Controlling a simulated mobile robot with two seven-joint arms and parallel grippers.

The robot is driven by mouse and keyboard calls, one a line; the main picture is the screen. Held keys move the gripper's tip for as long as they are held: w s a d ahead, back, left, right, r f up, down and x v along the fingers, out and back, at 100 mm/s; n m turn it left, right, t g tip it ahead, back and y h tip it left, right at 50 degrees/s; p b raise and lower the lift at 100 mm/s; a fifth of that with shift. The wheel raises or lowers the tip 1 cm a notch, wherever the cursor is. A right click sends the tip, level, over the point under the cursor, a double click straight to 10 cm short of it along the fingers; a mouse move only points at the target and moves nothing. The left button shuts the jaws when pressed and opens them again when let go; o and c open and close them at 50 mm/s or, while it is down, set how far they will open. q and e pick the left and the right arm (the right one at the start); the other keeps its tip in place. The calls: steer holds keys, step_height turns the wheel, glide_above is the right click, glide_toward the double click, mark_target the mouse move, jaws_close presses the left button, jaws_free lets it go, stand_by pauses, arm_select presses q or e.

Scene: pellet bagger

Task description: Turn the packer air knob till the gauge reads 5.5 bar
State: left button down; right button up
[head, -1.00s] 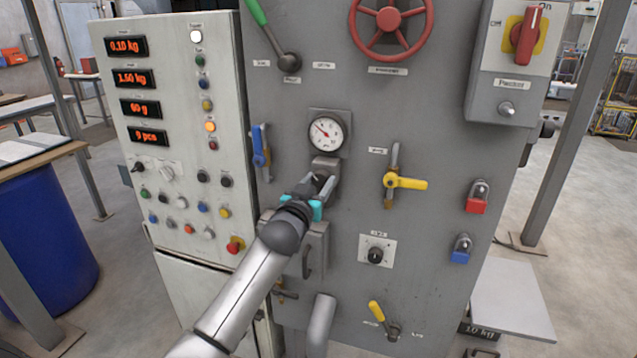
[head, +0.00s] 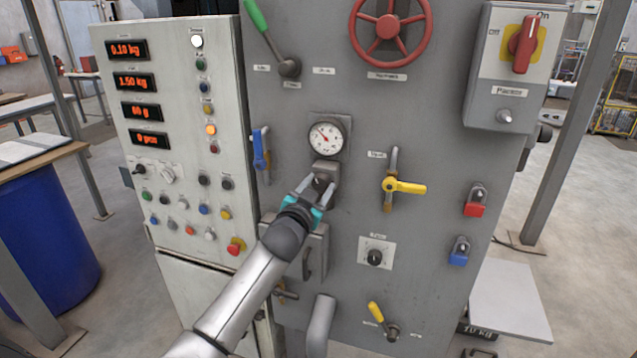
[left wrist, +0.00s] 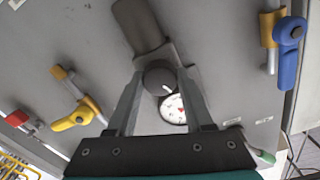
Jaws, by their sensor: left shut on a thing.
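The round white gauge (head: 327,138) sits on the grey panel, with its needle toward the upper left; its figures are too small to read. Just below it is the dark air knob (head: 321,183) on a grey regulator block. My left gripper (head: 318,184) is shut on this knob, one finger on each side. In the left wrist view the knob (left wrist: 158,80) with a white mark lies between the fingertips, and the gauge (left wrist: 174,109) shows behind it, partly covered by the gripper. My right gripper is in neither view.
A blue-handled valve (head: 261,150) is left of the gauge and a yellow-handled valve (head: 404,186) is to the right. A black knob (head: 375,257) and a grey box with a handle (head: 306,255) are lower down. A red handwheel (head: 388,25) is above.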

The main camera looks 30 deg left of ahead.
arm_select(q)
steer(key=m+p, duration=0.1)
steer(key=m, duration=0.4)
steer(key=shift+m, duration=0.3)
steer(key=m+p, duration=0.1)
steer(key=m, duration=0.3)
steer(key=shift+m, duration=0.7)
steer(key=shift+c, duration=1.5)
jaws_free()
steer(key=v, duration=1.5)
steer(key=shift+s+a+f, duration=0.1)
steer(key=shift+s, duration=0.05)
